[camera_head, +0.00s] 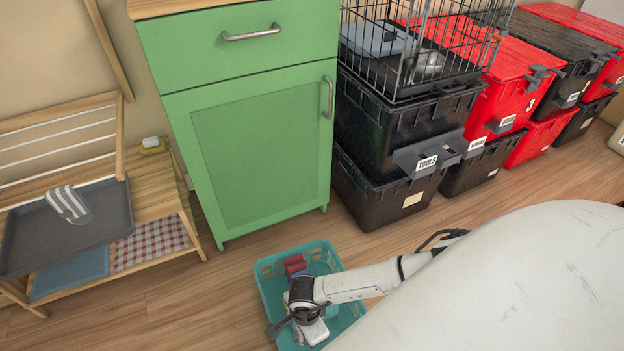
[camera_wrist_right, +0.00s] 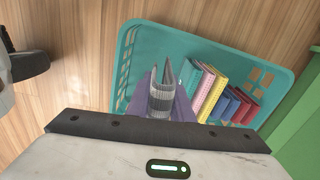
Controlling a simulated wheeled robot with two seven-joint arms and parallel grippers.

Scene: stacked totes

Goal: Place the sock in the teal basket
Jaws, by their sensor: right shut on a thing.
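The teal basket (camera_head: 262,277) stands on the floor in front of the green cabinet, and it fills much of the right wrist view (camera_wrist_right: 205,38). My right gripper (camera_head: 290,322) is over the basket. In the right wrist view it is shut on a grey-and-white striped sock (camera_wrist_right: 161,101), which shows in front of a purple cloth (camera_wrist_right: 184,108). I cannot tell whether the sock touches what lies below it. Another striped sock (camera_head: 68,204) lies on the grey tray at the left. My left gripper is not in view.
Several folded coloured cloths (camera_wrist_right: 207,92) fill the basket's right part. The grey tray (camera_head: 35,240) lies on a wooden bench (camera_head: 150,200). The green cabinet (camera_head: 255,150) stands behind the basket. Stacked black and red totes (camera_head: 380,205) stand at the right. Floor is clear left of the basket.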

